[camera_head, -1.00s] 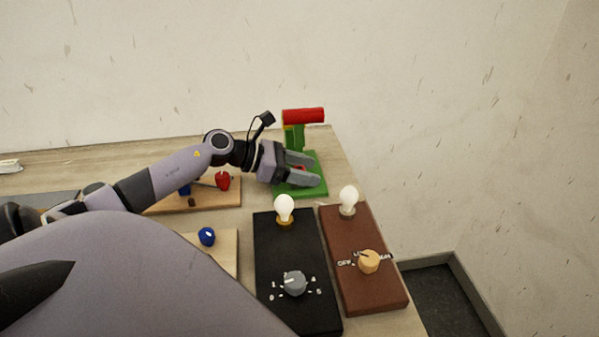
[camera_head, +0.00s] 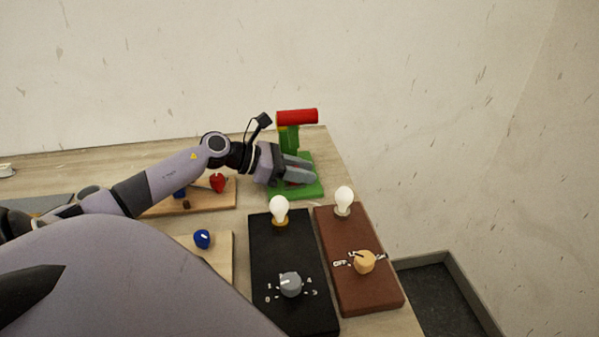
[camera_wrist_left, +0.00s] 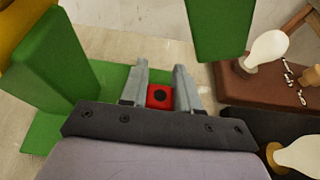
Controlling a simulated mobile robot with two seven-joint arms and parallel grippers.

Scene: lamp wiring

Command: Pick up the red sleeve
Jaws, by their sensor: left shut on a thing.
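The red sleeve (camera_wrist_left: 160,103) is a small red block with a dark round hole, seen between the fingers in the left wrist view. My left gripper (camera_head: 312,170) is shut on it, low over the green base (camera_head: 310,190) of a green stand; it also shows in the left wrist view (camera_wrist_left: 160,70). In the head view the fingers hide the sleeve. Whether the sleeve touches the base I cannot tell. My right gripper is not in view.
A green post (camera_head: 290,138) with a red cylinder (camera_head: 297,116) on top rises right behind my gripper. A black box (camera_head: 285,245) and a brown box (camera_head: 350,235), each with a bulb and a knob, stand in front. A wooden board (camera_head: 212,198) lies to the left.

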